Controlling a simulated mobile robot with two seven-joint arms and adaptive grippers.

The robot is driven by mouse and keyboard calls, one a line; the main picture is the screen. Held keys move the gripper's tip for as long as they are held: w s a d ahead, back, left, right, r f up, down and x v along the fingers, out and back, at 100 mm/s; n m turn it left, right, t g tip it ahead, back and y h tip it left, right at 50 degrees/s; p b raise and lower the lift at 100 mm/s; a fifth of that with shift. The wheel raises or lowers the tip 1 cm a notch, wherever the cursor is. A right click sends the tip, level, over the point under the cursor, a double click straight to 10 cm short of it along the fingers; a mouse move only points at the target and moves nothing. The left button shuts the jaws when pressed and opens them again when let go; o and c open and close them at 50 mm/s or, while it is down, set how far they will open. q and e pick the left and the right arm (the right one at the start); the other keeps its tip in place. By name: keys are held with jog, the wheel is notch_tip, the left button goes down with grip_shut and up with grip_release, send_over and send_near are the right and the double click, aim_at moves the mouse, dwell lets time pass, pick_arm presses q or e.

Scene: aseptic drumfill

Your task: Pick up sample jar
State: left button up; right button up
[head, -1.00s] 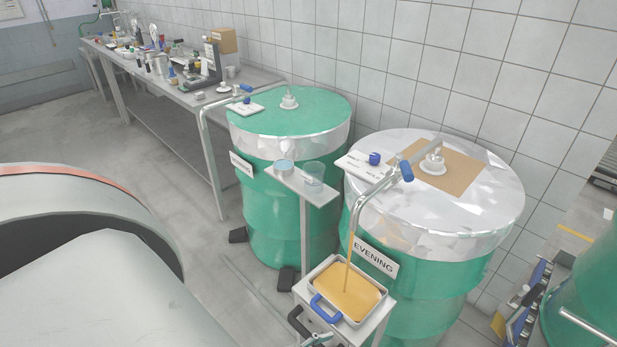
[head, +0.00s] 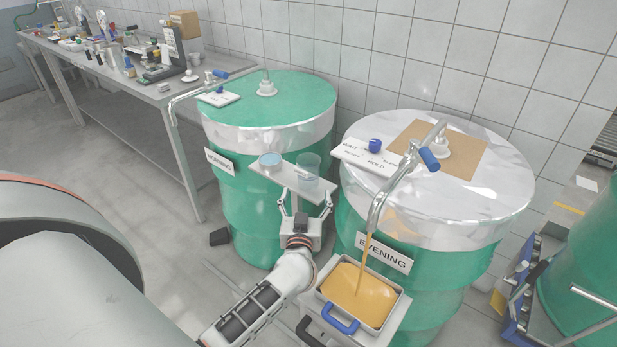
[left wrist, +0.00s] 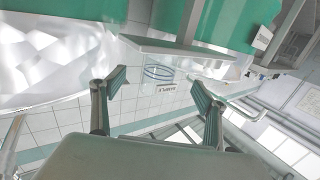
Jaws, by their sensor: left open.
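The sample jar (head: 308,167) is a clear, empty-looking jar standing upright on a small grey shelf (head: 322,195) in front of the drums. In the left wrist view the jar (left wrist: 159,74) shows upside down, with a label that seems to read SAMPLE, framed in the gap beyond my fingertips. A round blue-topped lid or dish (head: 270,160) lies on the shelf to the jar's left. My left gripper (head: 306,203) is open and empty, just in front of and below the jar, apart from it. Its two spread fingers (left wrist: 160,92) show in the wrist view. My right gripper is out of view.
Two green drums stand behind, one with a green top (head: 310,92) and the EVENING one (head: 500,195). A bent tap pipe (head: 377,205) pours amber liquid into a tray (head: 393,311) right of my arm. A cluttered bench (head: 183,92) stands back left.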

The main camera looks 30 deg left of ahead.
aim_at(307, 182)
pick_arm(q)
jog(key=shift+x, duration=1.15)
jog(key=b+x, duration=0.1)
jog(key=x, duration=0.4)
jog(key=shift+w+a+r+b, duration=0.15)
jog(key=shift+w+a+b, duration=0.1)
jog(key=shift+b, duration=0.15)
jog(key=shift+r, duration=0.1)
jog(key=c, duration=1.2)
